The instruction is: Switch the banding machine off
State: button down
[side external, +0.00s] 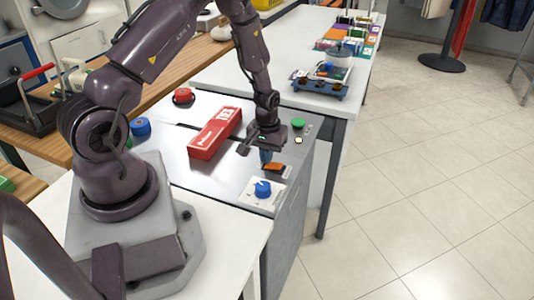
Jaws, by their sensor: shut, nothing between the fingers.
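The banding machine (228,172) is a grey cabinet with a flat metal top in the side external view. An orange switch (275,168) on a dark plate sits near its front right edge. My gripper (265,158) points down with its fingers shut and empty, at the switch's left end. I cannot tell whether the fingertips touch the switch, and they hide part of it. A blue knob (262,188) on a pale plate is nearer the camera. A green button (297,124) and a small pale button (298,140) are beyond the gripper.
A red box (215,133) with white lettering lies on the machine top, left of my gripper. A red knob (183,96) and a blue knob (140,127) stand farther left. A white table (306,103) behind carries a blue tray (318,88).

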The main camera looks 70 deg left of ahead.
jog(key=shift+r, duration=0.1)
jog(key=shift+r, duration=0.7)
jog(key=shift+r, duration=0.1)
jog(key=shift+r, duration=0.3)
notch_tip(320, 180, up, 13)
jog(key=s+a, duration=0.2)
jog(key=shift+d, duration=0.1)
